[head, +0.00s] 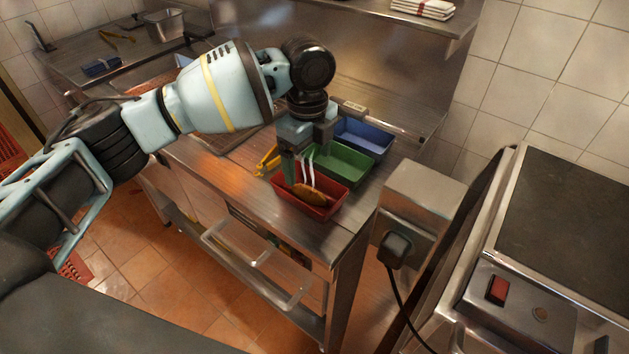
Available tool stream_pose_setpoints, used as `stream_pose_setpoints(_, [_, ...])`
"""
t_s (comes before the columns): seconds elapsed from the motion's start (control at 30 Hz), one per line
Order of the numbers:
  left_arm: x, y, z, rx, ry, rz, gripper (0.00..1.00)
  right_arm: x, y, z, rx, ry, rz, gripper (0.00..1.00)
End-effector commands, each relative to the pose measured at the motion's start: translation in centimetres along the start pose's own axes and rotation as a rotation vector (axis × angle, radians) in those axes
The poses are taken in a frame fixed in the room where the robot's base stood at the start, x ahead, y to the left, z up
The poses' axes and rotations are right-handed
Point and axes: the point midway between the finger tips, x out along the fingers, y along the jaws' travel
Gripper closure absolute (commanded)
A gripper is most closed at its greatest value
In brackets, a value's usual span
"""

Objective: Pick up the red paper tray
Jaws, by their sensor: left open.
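The red paper tray (322,212) sits near the front right corner of the steel counter, with a brown food item (309,194) in it. Pale fork-like prongs (309,168) rise above the tray; I cannot tell what they belong to. My left gripper (302,168) is open and points down right over the red tray. Its fingertips are near the tray's back left side, and I cannot tell whether they touch it. My right gripper is not in view.
A green tray (345,163) and a blue tray (366,137) stand in a row behind the red one. Yellow tongs (267,160) lie to the left. A steel box with a black plug (396,249) and a grill (575,215) stand to the right.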

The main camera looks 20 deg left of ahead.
Motion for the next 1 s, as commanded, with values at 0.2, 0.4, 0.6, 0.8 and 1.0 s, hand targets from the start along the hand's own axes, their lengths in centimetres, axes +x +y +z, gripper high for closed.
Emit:
stream_pose_setpoints(0.2, [0.8, 0.0, 0.0, 0.000, 0.000, 0.002, 0.15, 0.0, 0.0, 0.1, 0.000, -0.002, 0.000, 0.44])
stream_pose_setpoints(0.4, [2.6, 0.0, 0.0, 0.000, 0.001, 0.002, 0.15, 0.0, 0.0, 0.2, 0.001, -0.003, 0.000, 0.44])
stream_pose_setpoints(0.6, [3.2, 0.0, 0.0, 0.000, 0.000, 0.001, 0.15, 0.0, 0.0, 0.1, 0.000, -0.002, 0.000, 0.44])
stream_pose_setpoints(0.8, [6.0, -0.2, 0.0, -0.001, -0.001, 0.001, 0.15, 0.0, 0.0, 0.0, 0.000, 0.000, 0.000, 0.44])
stream_pose_setpoints(1.0, [7.8, -0.1, 0.0, -0.001, 0.000, 0.001, 0.15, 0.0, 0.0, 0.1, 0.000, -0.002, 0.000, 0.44])
